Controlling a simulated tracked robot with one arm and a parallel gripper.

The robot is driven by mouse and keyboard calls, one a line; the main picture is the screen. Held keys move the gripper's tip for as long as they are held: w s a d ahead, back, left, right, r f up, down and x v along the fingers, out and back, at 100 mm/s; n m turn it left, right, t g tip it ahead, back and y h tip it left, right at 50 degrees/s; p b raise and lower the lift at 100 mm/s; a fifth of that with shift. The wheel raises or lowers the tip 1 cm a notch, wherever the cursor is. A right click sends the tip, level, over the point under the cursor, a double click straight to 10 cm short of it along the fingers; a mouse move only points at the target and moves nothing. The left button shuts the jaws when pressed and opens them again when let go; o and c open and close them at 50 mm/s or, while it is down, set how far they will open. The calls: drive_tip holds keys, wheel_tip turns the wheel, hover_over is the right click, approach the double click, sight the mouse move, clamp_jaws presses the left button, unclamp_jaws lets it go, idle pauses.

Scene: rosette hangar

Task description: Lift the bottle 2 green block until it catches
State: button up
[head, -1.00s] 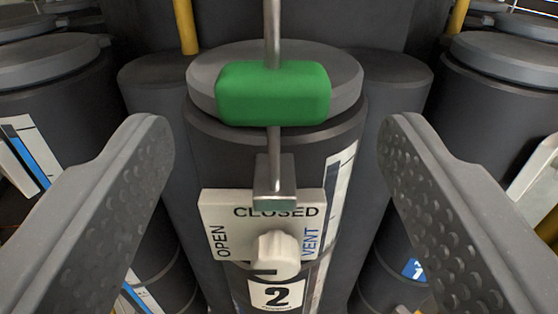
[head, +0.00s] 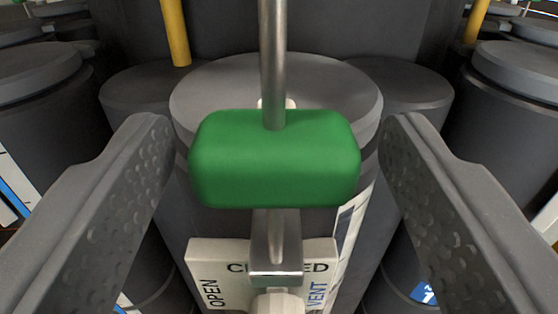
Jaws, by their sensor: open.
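The green block (head: 275,160) sits on a vertical metal rod (head: 272,60) in front of bottle 2, a dark grey cylinder with a lighter lid (head: 330,95). A metal bracket (head: 277,235) is below the block. My gripper (head: 278,135) is open, with one dimpled finger on each side of the block. There is a small gap at the block's left side and a slightly wider one at its right. The fingers do not appear to touch it.
A white plate (head: 205,258) marked OPEN, CLOSED and VENT, with a white knob (head: 278,301), is below the block. Other dark cylinders stand close on the left (head: 40,100) and right (head: 520,110). Yellow posts (head: 175,30) rise behind.

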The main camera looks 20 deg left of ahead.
drive_tip(key=c, duration=1.1)
wheel_tip(320, 180, up, 9)
drive_tip(key=p, duration=0.6)
drive_tip(key=shift+r, duration=0.2)
drive_tip(key=shift+c, duration=0.2)
drive_tip(key=o, duration=1.1)
drive_tip(key=shift+o, duration=0.2)
drive_tip(key=shift+s, duration=0.1)
drive_tip(key=b+v, duration=0.4)
drive_tip(key=v, duration=0.5)
drive_tip(key=shift+f, duration=0.1)
